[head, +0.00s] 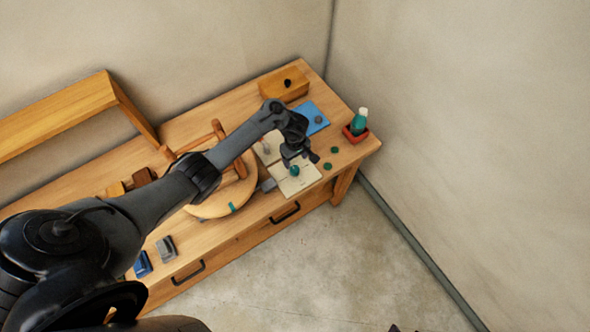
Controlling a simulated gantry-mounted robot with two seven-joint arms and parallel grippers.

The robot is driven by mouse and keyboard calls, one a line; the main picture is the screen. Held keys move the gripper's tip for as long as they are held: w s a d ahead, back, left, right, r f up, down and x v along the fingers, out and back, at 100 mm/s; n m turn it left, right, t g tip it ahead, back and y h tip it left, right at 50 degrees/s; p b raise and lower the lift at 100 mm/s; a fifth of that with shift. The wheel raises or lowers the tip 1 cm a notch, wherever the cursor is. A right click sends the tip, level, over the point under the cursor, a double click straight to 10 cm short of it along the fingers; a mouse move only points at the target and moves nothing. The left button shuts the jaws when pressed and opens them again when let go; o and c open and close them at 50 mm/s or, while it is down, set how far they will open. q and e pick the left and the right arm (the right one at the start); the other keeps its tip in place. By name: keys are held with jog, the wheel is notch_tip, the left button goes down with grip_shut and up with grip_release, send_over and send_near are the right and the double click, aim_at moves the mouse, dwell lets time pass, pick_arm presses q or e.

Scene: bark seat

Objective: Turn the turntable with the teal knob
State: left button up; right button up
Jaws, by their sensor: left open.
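The turntable (205,208) is a round wooden disc on the bench, partly hidden behind my left arm. A wooden frame of round bars (218,130) stands on it. A small teal piece (233,207) shows at its front rim and looks like the teal knob. My left gripper (296,161) is open, to the right of the turntable and apart from the teal piece. It hangs above a pale square board (304,182). A round dark-teal item (295,170) shows just below its fingers; contact cannot be told. My right gripper is not in view.
A wooden box (285,86), a blue mat (317,114) and a red tray (349,135) with a teal bottle (359,124) stand at the bench's right end. Green discs (328,166) lie near the boards. A wooden shelf (60,113) rises behind. Blue (142,265) and grey (166,249) items sit front left.

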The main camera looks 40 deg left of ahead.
aim_at(295, 169)
pick_arm(q)
notch_tip(295, 169, down, 9)
jog(key=b, duration=0.3)
jog(key=c, duration=1.1)
jog(key=shift+o, duration=0.2)
